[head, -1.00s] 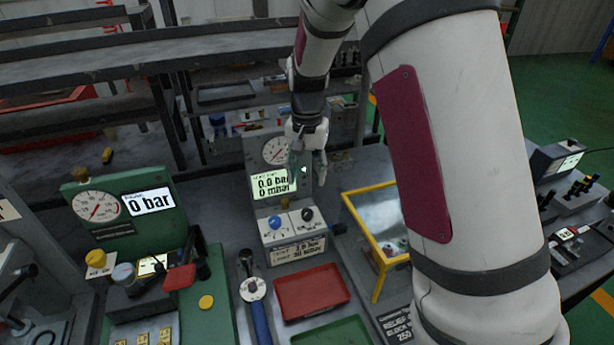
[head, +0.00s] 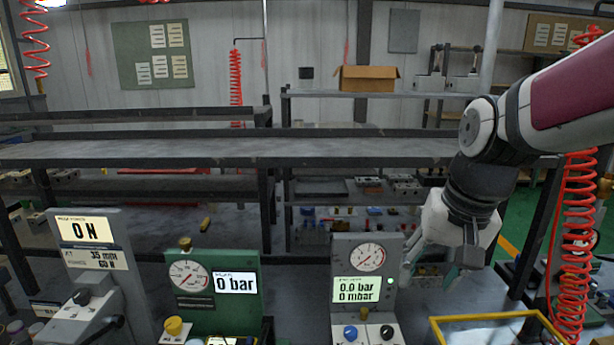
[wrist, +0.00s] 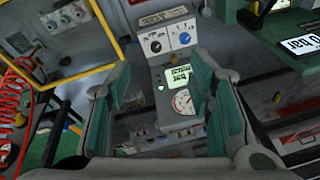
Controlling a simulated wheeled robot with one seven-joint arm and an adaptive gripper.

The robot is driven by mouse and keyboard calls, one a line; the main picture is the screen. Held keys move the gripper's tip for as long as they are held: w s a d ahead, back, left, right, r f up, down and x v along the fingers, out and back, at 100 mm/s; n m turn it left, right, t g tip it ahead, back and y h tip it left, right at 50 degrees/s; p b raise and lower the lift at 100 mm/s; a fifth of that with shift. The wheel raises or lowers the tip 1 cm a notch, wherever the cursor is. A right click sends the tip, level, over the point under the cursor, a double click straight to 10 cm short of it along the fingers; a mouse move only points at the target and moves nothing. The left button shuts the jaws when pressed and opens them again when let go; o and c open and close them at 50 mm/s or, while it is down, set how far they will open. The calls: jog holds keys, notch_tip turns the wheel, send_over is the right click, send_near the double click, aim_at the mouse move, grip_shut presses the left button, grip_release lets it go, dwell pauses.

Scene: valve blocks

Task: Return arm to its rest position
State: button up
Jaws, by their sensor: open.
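My gripper (head: 432,268) hangs at the right in the head view, in front of and to the right of the grey gauge panel. It is open and nothing is between its fingers. In the wrist view my gripper (wrist: 160,95) shows its two green-padded fingers spread apart. The grey gauge panel (head: 342,248) has a round dial and a lit display reading 0.0 bar and 0 mbar. Below its display are a blue knob (head: 350,333) and a black knob (head: 387,332). In the wrist view the panel (wrist: 165,80) appears upside down, beyond the fingers.
A yellow-framed box (head: 437,330) is below my gripper. Red coiled hoses (head: 577,250) hang at the right. A long dark shelf (head: 200,152) runs behind.

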jog(key=s+r+n+t+h, duration=0.1)
jog(key=s+r+n+t, duration=0.1)
jog(key=s, duration=1.2)
jog(key=shift+d+r+n+t, duration=0.15)
jog(key=shift+r+n+t, duration=0.2)
jog(key=shift+n, duration=0.25)
jog(key=shift+s, duration=0.1)
